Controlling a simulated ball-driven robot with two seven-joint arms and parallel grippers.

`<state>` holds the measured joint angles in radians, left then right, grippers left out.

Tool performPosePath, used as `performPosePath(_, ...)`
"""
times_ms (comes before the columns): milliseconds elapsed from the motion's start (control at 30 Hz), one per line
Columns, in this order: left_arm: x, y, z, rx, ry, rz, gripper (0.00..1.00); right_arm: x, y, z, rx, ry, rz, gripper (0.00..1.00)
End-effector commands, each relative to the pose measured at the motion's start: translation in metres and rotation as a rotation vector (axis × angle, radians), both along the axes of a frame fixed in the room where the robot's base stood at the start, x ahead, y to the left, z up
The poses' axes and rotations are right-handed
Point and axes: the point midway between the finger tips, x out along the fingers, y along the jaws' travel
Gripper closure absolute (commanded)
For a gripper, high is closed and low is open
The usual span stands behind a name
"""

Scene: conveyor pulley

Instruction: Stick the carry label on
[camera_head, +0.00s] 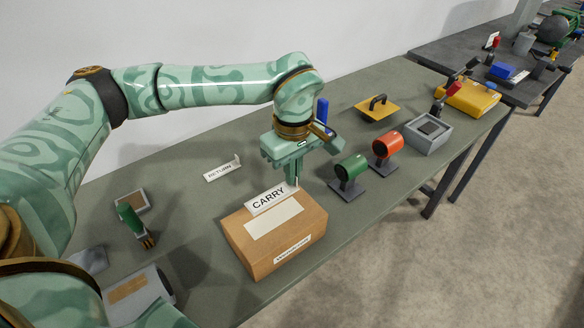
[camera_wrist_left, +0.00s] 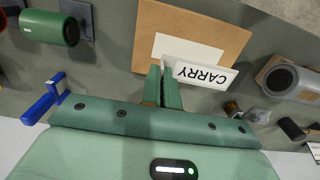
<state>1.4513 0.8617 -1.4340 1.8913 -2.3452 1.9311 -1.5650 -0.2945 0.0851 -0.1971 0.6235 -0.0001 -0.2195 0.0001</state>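The carry label (camera_head: 268,198) is a white plate with black CARRY lettering and an upright tab. My left gripper (camera_head: 292,178) points down with its fingers closed on that tab. In the left wrist view the label (camera_wrist_left: 203,74) sticks out from between the fingertips (camera_wrist_left: 164,82). The label is at the far edge of the brown box (camera_head: 245,248), beside a pale blank patch (camera_head: 273,220) on its top. I cannot tell whether the label touches the box. My right gripper is not in view.
A RETURN label (camera_head: 222,171) lies behind the box. Green (camera_head: 350,168) and red (camera_head: 387,145) cylinders on stands are close to the gripper's right. A green-handled brush (camera_head: 133,222) and grey trays are at left. The table's front edge runs close to the box.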

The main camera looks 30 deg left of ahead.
Motion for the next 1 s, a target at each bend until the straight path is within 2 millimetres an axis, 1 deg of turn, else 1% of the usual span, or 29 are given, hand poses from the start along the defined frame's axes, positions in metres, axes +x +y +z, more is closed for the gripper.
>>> performPosePath(133, 0.000, 0.000, 0.001, 0.000, -0.001, -0.003, 1.00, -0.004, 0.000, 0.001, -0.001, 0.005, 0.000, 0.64)
performPosePath(267, -0.001, -0.001, 0.003, -0.001, -0.002, -0.004, 1.00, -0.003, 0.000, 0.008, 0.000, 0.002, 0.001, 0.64)
performPosePath(700, -0.001, -0.001, -0.041, 0.001, 0.002, -0.005, 1.00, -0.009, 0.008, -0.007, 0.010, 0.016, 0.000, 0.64)
performPosePath(800, -0.001, -0.001, -0.049, 0.000, 0.001, -0.006, 1.00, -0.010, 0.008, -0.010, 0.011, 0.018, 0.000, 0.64)
performPosePath(1000, 0.000, -0.001, -0.059, 0.000, 0.000, -0.005, 1.00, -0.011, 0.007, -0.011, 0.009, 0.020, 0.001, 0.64)
